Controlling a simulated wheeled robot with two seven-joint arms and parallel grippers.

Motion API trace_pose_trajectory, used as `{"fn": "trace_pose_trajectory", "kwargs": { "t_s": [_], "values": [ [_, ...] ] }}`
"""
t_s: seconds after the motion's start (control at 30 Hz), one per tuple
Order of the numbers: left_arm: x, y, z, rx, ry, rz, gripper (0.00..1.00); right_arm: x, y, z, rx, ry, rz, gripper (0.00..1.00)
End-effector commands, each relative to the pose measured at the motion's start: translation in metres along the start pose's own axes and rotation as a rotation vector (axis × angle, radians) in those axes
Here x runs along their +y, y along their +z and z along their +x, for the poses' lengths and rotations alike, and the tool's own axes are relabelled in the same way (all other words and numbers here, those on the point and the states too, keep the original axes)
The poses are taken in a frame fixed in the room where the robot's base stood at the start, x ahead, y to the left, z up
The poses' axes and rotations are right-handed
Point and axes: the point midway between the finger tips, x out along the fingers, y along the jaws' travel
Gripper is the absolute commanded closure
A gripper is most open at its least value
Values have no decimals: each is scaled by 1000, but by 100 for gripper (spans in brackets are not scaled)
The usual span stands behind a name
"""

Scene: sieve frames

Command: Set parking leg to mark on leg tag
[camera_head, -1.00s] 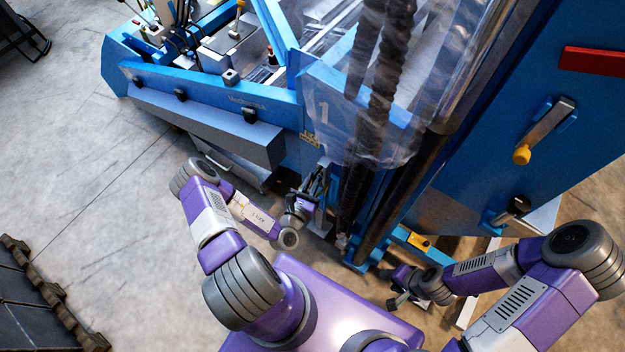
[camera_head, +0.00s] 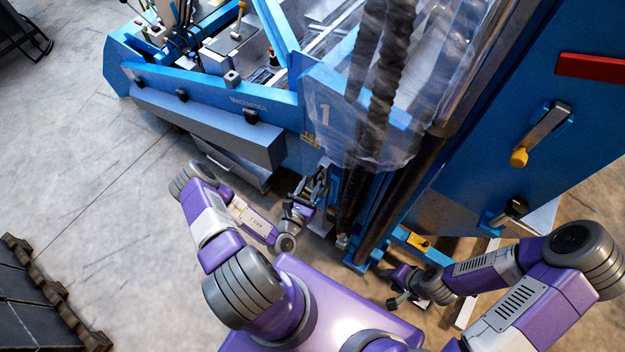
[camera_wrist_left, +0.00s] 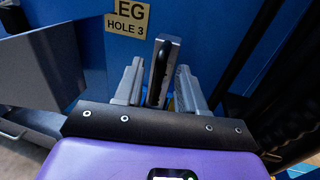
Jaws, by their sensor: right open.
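The leg tag (camera_wrist_left: 127,20) is a cream plate on the blue machine, reading "LEG HOLE 3" in the left wrist view; its top is cut off. It shows small in the head view (camera_head: 310,139). A grey metal upright with a black strip (camera_wrist_left: 162,72), seemingly the parking leg, stands below and right of the tag. My left gripper (camera_wrist_left: 158,86) has one finger on each side of this upright; I cannot tell whether they touch it. In the head view my left gripper (camera_head: 316,188) is at the machine's lower corner. My right gripper (camera_head: 396,290) is open, low beside the machine. The leg's holes are not readable.
The blue machine (camera_head: 285,150) fills the top and right. A grey beam (camera_head: 205,125) juts out left of the left gripper. Dark hoses (camera_head: 392,70) under clear plastic hang to its right. A dark pallet (camera_head: 40,300) lies at lower left.

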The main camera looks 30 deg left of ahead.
Motion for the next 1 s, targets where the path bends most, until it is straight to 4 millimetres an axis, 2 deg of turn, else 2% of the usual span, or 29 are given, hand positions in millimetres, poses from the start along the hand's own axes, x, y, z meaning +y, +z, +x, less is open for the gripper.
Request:
{"fn": "trace_pose_trajectory", "kwargs": {
  "t_s": [0.2,0.33,1.0],
  "values": [
    [0,1,-38,2,2,-3,60,-4,0,-9,0,0,0,57],
    [0,1,-50,0,2,-2,60,-4,0,-11,0,0,0,57],
    [-1,0,-54,1,-8,-2,60,-4,0,-11,0,0,0,57]
  ]
}}
